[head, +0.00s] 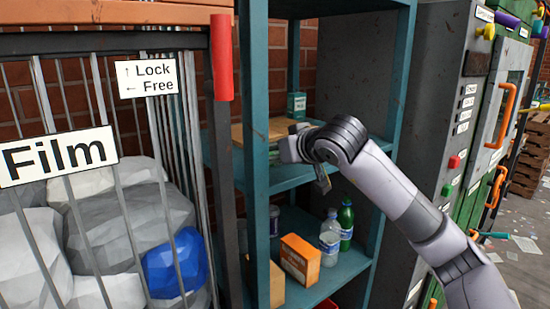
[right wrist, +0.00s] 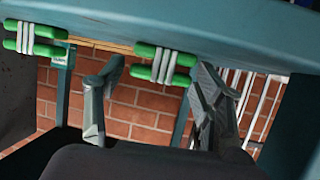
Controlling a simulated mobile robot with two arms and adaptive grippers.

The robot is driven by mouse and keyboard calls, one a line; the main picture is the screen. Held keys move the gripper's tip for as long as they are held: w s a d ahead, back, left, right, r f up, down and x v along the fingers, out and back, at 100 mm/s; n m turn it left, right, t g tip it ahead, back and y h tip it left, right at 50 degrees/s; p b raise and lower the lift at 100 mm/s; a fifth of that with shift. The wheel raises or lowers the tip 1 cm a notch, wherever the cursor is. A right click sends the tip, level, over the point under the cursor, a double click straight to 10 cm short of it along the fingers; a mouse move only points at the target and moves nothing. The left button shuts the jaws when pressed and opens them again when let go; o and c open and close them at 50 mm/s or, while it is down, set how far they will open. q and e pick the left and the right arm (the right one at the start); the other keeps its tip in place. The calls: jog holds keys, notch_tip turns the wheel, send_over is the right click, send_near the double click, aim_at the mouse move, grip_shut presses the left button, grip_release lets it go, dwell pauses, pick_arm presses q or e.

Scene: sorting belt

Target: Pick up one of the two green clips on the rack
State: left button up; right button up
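Two green clips with pale grey bands show in the right wrist view, by the edge of a teal rack shelf (right wrist: 230,45). One green clip (right wrist: 166,66) is near the middle, and the other green clip (right wrist: 35,38) is at the upper left. My right gripper (right wrist: 158,88) is open, with one finger on each side of the middle clip in the picture. I cannot tell whether they touch. In the head view my right gripper (head: 322,182) is at the teal rack (head: 300,178), mostly hidden by my wrist, and no clip shows. My left gripper is not in view.
The lower shelf holds an orange box (head: 300,259), a clear bottle (head: 330,240) and a green bottle (head: 346,222). A small teal box (head: 297,105) stands on the shelf behind my wrist. A barred Film cage (head: 110,200) is left, a grey machine (head: 435,90) right.

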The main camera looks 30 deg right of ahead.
jog(key=c, duration=0.7)
jog(key=shift+r, duration=0.1)
jog(key=shift+c, duration=0.2)
